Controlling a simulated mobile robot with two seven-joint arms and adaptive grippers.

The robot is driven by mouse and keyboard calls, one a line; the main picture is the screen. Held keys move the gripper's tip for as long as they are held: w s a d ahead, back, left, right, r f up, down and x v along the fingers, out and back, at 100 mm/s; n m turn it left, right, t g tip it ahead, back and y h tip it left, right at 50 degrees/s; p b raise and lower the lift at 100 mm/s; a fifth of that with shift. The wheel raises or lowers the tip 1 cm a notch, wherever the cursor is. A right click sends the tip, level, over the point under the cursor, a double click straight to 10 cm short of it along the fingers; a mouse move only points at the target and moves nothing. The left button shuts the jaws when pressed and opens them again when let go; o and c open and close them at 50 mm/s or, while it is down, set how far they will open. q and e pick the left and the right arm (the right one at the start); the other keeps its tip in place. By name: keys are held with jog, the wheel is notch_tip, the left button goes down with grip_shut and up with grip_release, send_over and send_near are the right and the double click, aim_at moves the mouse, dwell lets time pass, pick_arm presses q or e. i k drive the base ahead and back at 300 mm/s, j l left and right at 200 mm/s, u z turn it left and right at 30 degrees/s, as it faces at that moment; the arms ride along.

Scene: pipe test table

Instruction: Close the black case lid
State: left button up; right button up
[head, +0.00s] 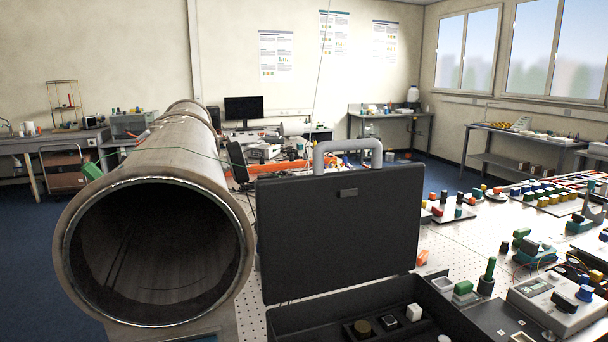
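The black case lid (340,238) stands open and close to upright, its inner face toward me. A small dark latch shows near its top edge, and a grey handle (347,147) rises above that edge. The case base (440,312) lies in front of the lid at the bottom of the view. It holds a white block (413,312), a brass-coloured piece (362,327) and other small parts in dark compartments. The front of the base is cut off by the picture edge. Neither of my grippers is in view.
A large metal pipe (150,180) stands close left of the lid. The perforated white table (455,245) holds several coloured blocks and connectors to the right. A grey device box (555,305) and a green-topped post (488,275) stand right of the case.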

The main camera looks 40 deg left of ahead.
aim_at(313, 241)
jog(key=i+u, duration=0.15)
jog(key=u, duration=0.35)
jog(key=i+l+u, duration=0.15)
jog(key=u, duration=0.3)
jog(key=i+l+u, duration=0.15)
jog(key=u, duration=0.35)
jog(key=i+l, duration=0.15)
jog(key=l, duration=0.2)
